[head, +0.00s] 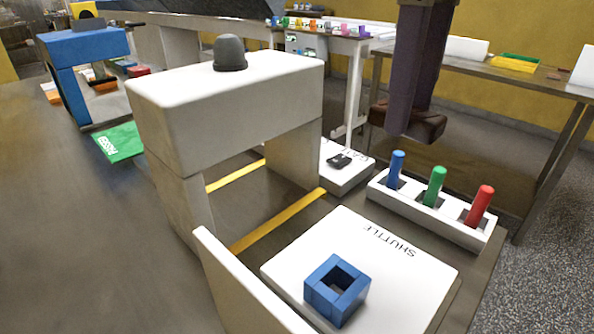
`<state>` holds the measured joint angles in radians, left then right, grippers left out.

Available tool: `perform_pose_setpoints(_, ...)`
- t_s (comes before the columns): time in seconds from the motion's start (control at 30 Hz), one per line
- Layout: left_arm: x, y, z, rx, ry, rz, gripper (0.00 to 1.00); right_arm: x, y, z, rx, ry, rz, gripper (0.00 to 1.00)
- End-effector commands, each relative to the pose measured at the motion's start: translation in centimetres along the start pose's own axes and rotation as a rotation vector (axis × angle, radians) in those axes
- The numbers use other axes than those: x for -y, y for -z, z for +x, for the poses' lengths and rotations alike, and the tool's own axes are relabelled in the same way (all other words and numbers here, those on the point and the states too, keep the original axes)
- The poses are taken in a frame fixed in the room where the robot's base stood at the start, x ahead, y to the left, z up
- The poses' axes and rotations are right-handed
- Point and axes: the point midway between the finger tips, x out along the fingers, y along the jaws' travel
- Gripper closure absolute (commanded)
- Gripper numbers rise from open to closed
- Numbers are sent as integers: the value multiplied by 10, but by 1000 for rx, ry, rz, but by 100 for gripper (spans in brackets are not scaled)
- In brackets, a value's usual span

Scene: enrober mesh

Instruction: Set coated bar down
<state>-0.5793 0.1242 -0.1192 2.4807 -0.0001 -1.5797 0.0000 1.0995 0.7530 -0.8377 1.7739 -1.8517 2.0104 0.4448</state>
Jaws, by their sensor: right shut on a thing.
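My right gripper (408,112) hangs from the top, right of the picture's middle. It is shut on a dark brown coated bar (432,124) and holds it in the air, with the bar's ends showing on both sides of the fingers. The white plate marked SHUTTLE (400,285) lies at the lower right, below the bar in the picture. A blue square frame with an open middle (322,297) stands on the plate. My left gripper is not in view.
A white arch (225,95) with a dark grey dome stands left of the plate, near yellow strips (280,220). A white rack (425,212) holds blue, green and red pegs. A white box (345,180) sits behind. A green mat (120,143) lies far left.

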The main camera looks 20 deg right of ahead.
Motion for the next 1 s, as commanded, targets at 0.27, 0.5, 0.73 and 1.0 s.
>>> perform_pose_setpoints(0.27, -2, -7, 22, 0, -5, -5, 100, -1, 1, 87, -7, -4, -3, 91)
perform_pose_setpoints(0.5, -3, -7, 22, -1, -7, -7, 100, -1, 0, 124, -2, -1, -5, 91)
perform_pose_setpoints(0.73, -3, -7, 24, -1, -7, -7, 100, -1, 1, 154, -4, -2, -5, 91)
perform_pose_setpoints(1.0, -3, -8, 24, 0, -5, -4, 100, 0, 0, 171, 1, 0, -7, 91)
